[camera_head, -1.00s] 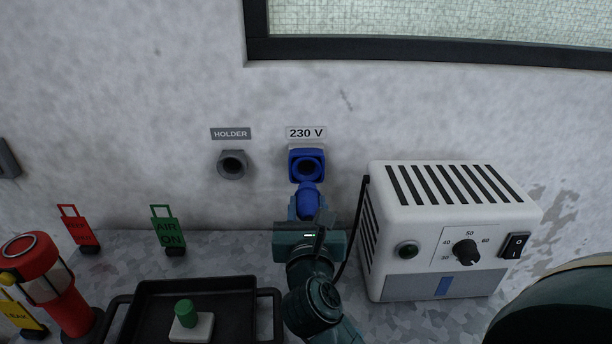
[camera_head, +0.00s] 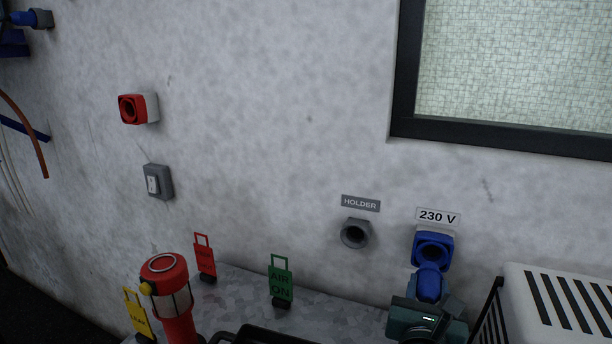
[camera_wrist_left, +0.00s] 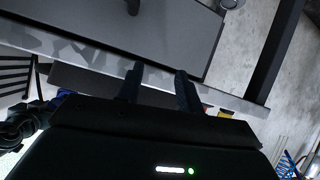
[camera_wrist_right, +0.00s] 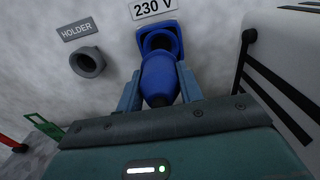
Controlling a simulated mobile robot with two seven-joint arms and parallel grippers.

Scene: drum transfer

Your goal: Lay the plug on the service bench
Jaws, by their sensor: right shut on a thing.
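The blue plug (camera_head: 430,285) is in my right gripper (camera_head: 429,298), just below and in front of the blue 230 V socket (camera_head: 433,250). The socket's dark opening shows above the plug in the head view. In the right wrist view the plug (camera_wrist_right: 159,77) stands between the two fingers and overlaps the socket (camera_wrist_right: 158,38); I cannot tell whether they touch. The mottled grey service bench (camera_head: 247,292) runs along the wall below. My left gripper (camera_wrist_left: 160,85) is open and empty in the left wrist view, and outside the head view.
The holder (camera_head: 356,233) on the wall is empty. A white vented unit (camera_head: 550,310) stands right of my right gripper. A green AIR ON tag (camera_head: 281,281), a red tag (camera_head: 204,259), a yellow tag (camera_head: 138,314) and a red lamp (camera_head: 170,295) stand on the bench. A black tray (camera_head: 255,331) is at the front.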

